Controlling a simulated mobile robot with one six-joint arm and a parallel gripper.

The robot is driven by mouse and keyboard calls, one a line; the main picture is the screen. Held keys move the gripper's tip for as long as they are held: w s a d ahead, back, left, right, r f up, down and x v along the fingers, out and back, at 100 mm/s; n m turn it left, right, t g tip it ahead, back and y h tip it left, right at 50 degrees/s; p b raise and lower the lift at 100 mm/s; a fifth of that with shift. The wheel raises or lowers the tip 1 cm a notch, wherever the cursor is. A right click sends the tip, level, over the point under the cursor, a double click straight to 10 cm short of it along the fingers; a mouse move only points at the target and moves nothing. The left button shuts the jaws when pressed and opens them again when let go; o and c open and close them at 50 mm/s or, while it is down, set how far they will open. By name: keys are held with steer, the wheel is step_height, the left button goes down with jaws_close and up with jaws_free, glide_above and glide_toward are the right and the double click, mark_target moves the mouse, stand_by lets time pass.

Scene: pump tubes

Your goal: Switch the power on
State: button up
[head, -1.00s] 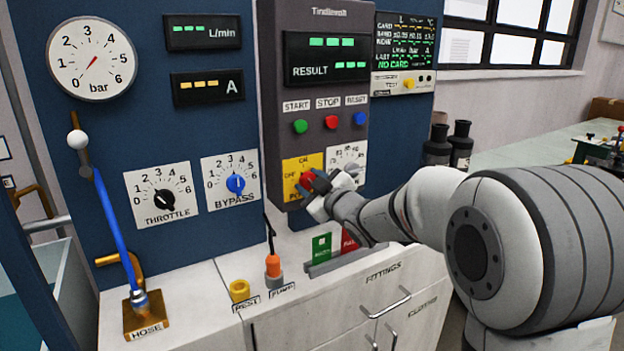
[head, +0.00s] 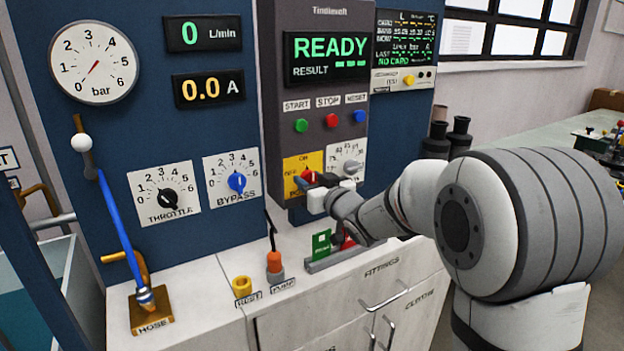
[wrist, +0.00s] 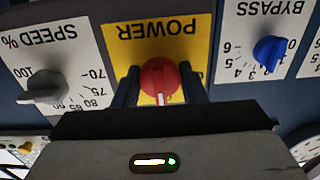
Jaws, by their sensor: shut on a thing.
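The red power knob (head: 307,175) sits on a yellow plate (head: 290,164) marked ON and OFF, low on the grey control column. It also shows in the wrist view (wrist: 160,80), upside down under the word POWER, with its white pointer mark toward the gripper side. My gripper (wrist: 158,84) has a dark finger on each side of the knob and is shut on it. In the head view my gripper (head: 316,183) partly covers the knob and the plate. The main display (head: 326,57) reads READY, and the flow and current displays read 0 and 0.0.
The grey speed dial (head: 350,167) is right beside the power plate. START, STOP and RESET buttons (head: 331,120) are above. A green card (head: 321,245) and a partly hidden red card stand in a holder below my gripper. The blue bypass knob (head: 237,183) is to the left.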

steer(key=shift+w+r, duration=0.1)
steer(key=shift+r, duration=0.1)
steer(key=o, duration=1)
steer(key=shift+f, duration=0.15)
steer(key=v, duration=0.8)
steer(key=shift+w, duration=0.1)
steer(key=shift+d, duration=0.1)
